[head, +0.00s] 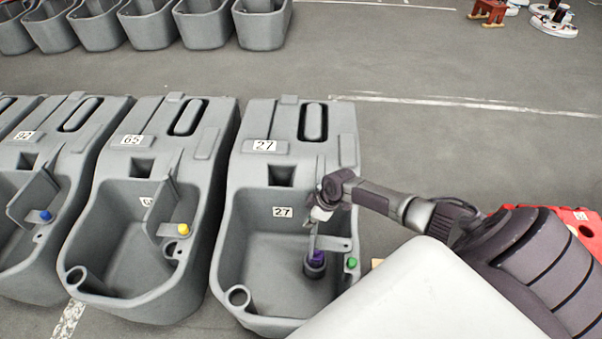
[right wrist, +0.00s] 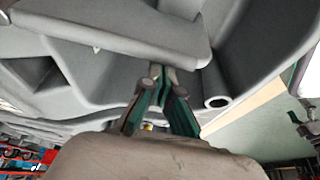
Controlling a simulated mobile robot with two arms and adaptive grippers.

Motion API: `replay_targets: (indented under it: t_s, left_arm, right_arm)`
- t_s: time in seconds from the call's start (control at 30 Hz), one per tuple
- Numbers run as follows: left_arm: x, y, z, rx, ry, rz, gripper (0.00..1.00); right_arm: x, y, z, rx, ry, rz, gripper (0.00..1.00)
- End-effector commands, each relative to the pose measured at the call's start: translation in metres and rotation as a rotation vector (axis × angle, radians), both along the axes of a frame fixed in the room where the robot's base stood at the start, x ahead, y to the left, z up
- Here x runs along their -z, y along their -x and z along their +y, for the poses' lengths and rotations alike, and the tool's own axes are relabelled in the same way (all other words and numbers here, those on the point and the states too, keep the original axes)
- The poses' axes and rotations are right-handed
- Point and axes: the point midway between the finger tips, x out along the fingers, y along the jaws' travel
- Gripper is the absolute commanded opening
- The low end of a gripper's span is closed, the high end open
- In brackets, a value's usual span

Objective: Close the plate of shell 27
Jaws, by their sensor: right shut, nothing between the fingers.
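Shell 27 (head: 252,193) is a grey open tank in the middle of the head view, with white "27" labels. Its grey plate (head: 336,244) shows partly at the right inner side, near a green knob (head: 351,262); my right arm hides some of it. My right gripper (head: 317,221) is over the right part of the tank's opening, pointing down, shut and empty. In the right wrist view its fingertips (right wrist: 158,70) are at the edge of a broad grey panel (right wrist: 130,30); I cannot tell whether they touch. My left gripper is not in view.
Shell 65 (head: 140,262), with a yellow knob, stands close on the left. More grey shells line the back left. A red object (head: 584,226) is at the right.

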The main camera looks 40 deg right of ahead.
Motion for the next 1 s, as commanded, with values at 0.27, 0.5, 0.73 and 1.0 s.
replay_targets:
  t_s: [0.27,0.5,0.73,1.0]
  left_arm:
    - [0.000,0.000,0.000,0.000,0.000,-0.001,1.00]
    - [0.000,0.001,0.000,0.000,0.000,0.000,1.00]
    - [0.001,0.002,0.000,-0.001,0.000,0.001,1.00]
    - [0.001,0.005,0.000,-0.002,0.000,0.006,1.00]
  right_arm:
    - [0.000,0.011,-0.009,0.002,0.001,0.001,0.00]
    - [0.001,0.013,-0.011,0.003,0.001,0.002,0.00]
    - [0.001,0.013,-0.012,0.004,0.004,0.003,0.00]
    - [-0.012,0.016,-0.018,0.004,0.007,0.002,0.00]
